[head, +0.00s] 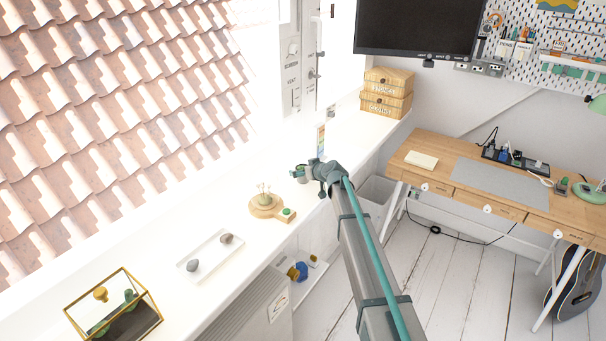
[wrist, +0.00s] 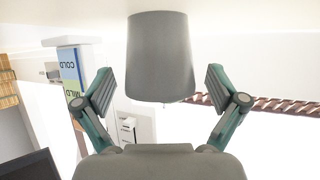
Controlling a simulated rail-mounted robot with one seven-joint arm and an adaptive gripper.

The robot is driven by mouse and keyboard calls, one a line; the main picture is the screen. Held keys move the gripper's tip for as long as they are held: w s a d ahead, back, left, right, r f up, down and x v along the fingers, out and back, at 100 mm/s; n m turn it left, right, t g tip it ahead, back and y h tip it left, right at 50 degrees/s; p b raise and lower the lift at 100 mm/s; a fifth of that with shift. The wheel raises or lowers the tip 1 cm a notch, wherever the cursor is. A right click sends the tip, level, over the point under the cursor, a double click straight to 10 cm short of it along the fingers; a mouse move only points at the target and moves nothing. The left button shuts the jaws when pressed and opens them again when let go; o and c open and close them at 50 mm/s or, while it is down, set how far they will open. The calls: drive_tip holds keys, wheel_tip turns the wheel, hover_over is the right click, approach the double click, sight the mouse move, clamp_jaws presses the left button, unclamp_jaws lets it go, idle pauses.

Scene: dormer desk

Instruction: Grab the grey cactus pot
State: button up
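The grey pot (wrist: 158,55) fills the upper middle of the wrist view, which looks upside down. It is a plain tapered pot, and I cannot make out a cactus in it. My gripper (wrist: 158,72) is open, with one finger on each side of the pot in the picture. Gaps show between the pot and both fingers, and I cannot tell how deep the pot is between them. In the head view my gripper (head: 307,173) is over the white sill; I cannot make out the pot there.
A COLD/MILD card (wrist: 71,75) stands beside my gripper and also shows in the head view (head: 321,140). A wooden round piece with a small plant (head: 265,206), a white tray (head: 210,255) and a glass box (head: 115,305) are nearer on the sill. Wooden boxes (head: 386,92) stand farther back.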

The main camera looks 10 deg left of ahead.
drive_tip(key=c, duration=1.3)
drive_tip(key=shift+r, duration=0.1)
